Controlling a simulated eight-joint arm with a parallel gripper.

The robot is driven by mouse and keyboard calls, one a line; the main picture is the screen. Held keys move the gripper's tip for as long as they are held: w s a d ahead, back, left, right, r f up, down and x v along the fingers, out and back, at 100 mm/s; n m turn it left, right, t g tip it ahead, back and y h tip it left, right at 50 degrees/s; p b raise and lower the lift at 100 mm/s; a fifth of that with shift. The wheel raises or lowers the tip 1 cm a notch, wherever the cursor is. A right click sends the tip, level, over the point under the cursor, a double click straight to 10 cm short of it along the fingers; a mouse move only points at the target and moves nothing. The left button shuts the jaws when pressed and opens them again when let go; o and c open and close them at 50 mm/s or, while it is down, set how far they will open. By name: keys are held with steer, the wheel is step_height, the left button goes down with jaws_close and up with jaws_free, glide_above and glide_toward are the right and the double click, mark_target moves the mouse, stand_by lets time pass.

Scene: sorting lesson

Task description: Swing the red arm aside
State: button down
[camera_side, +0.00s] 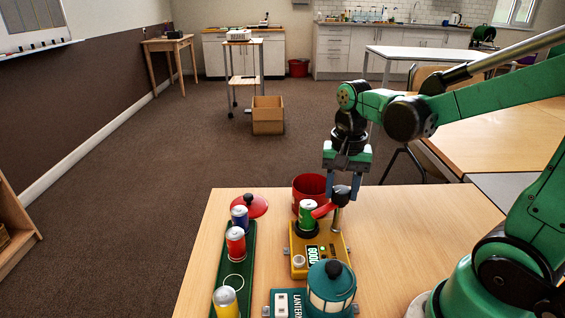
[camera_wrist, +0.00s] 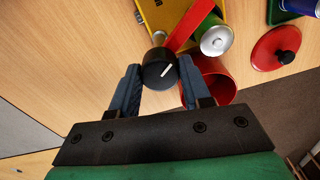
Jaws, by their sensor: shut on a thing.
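The red arm (camera_side: 325,210) belongs to the yellow device (camera_side: 301,264) on the table. It reaches from a metal post to the green can (camera_side: 306,217) standing on that device. The red arm (camera_wrist: 190,26) also shows in the wrist view, lying alongside the can (camera_wrist: 212,38). At its post end is a black knob (camera_wrist: 159,69) with a white line. My gripper (camera_side: 343,190) is over the post, and in the wrist view its two fingers (camera_wrist: 159,76) are shut on the knob, one on each side. The far side of the can's base is hidden.
A red bucket (camera_side: 309,183) stands behind the can. On the left, a green tray (camera_side: 233,272) holds blue, red and yellow cans, with a red lid (camera_side: 252,206) at its far end. A teal lantern (camera_side: 331,290) stands in front.

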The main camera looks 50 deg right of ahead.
mark_target(342, 189)
steer(key=n, duration=0.5)
steer(key=shift+n, duration=0.3)
steer(key=n, duration=0.5)
steer(key=shift+n, duration=0.3)
steer(key=shift+c, duration=2)
jaws_free()
steer(key=shift+r, duration=2.85)
